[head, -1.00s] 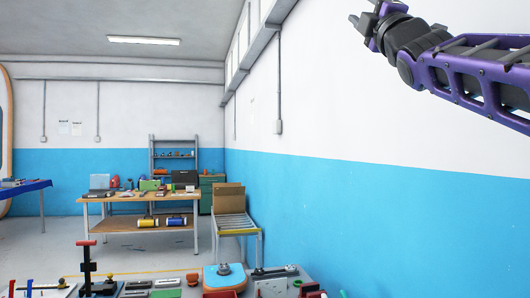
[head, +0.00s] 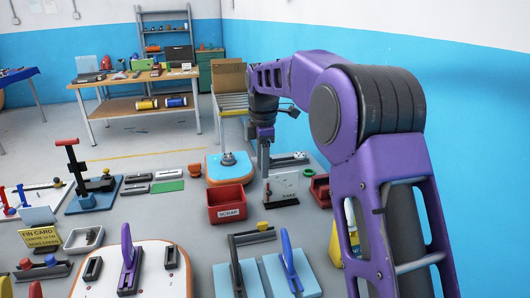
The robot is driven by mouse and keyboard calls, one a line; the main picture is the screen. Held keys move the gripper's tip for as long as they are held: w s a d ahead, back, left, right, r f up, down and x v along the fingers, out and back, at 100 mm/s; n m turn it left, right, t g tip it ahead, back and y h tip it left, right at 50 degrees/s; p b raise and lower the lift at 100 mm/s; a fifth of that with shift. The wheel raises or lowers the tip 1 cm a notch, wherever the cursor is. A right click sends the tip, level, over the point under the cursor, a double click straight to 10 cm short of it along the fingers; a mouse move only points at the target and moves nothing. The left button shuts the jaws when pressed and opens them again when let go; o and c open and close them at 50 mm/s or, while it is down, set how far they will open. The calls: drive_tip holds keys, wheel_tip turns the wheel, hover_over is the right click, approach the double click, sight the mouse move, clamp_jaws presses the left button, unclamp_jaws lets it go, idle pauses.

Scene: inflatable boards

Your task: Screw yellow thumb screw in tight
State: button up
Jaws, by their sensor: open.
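Two small yellow knobs show, and I cannot tell for sure which is the yellow thumb screw. One yellow knob (head: 262,226) sits on top of a grey bar fixture (head: 250,237) near the middle of the bench. The other yellow knob (head: 106,173) is on the red-handled press with a blue base (head: 95,200) at the left. How deep either is screwed in is too small to tell. My gripper (head: 265,173) points down near the back of the bench, behind and apart from the grey bar. It is open and its fingers look empty.
A red SCRAP bin (head: 227,214) stands in front of an orange-edged blue board (head: 214,168). A purple-handled tool (head: 129,260) stands on a white board, and a blue-handled one (head: 291,262) on a light blue plate. A small card stand (head: 284,188) is close to my gripper.

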drive_tip(key=g, duration=0.1)
hover_over(263, 223)
drive_tip(key=f, duration=1.4)
drive_tip(key=shift+s+f+b, duration=0.35)
drive_tip(key=shift+b, duration=0.05)
drive_tip(key=shift+w+f, duration=0.2)
drive_tip(key=shift+f, duration=1.4)
drive_tip(key=shift+w+f, duration=0.15)
drive_tip(key=shift+f, duration=1.4)
clamp_jaws()
